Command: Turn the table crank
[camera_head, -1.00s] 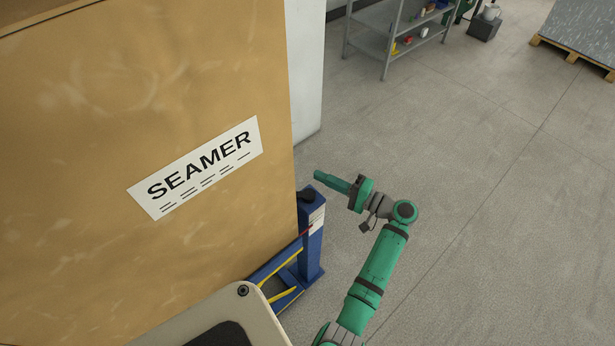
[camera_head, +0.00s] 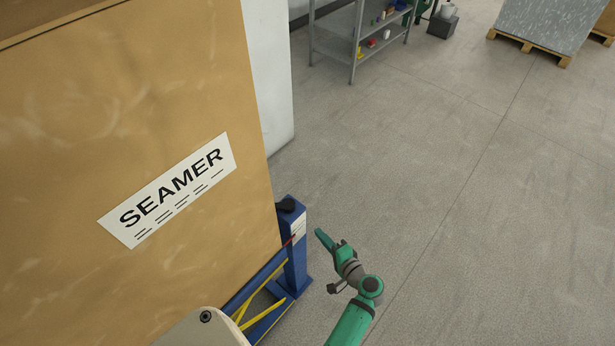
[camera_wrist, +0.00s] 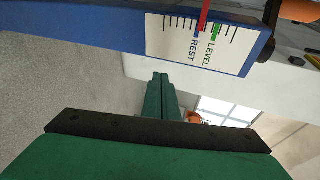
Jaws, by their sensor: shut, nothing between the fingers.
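A blue post (camera_head: 296,250) stands at the right side of the seamer's frame. A dark part (camera_head: 287,204) sits on its top; I cannot tell its exact shape. In the wrist view, a white scale plate (camera_wrist: 190,45) on the blue post is marked REST and LEVEL. Its red pointer (camera_wrist: 204,14) stands beside the green LEVEL mark. An orange rounded part (camera_wrist: 298,10) shows at the upper right edge, partly cut off; it may be the crank's knob. My gripper (camera_head: 319,234) is right of the post, apart from it. Its green fingers (camera_wrist: 160,97) are shut and empty.
The large tan SEAMER cabinet (camera_head: 130,110) fills the left. A grey shelf (camera_head: 335,45) with small items and a pallet with a grey load (camera_head: 550,30) stand at the back. Floor to the right is clear.

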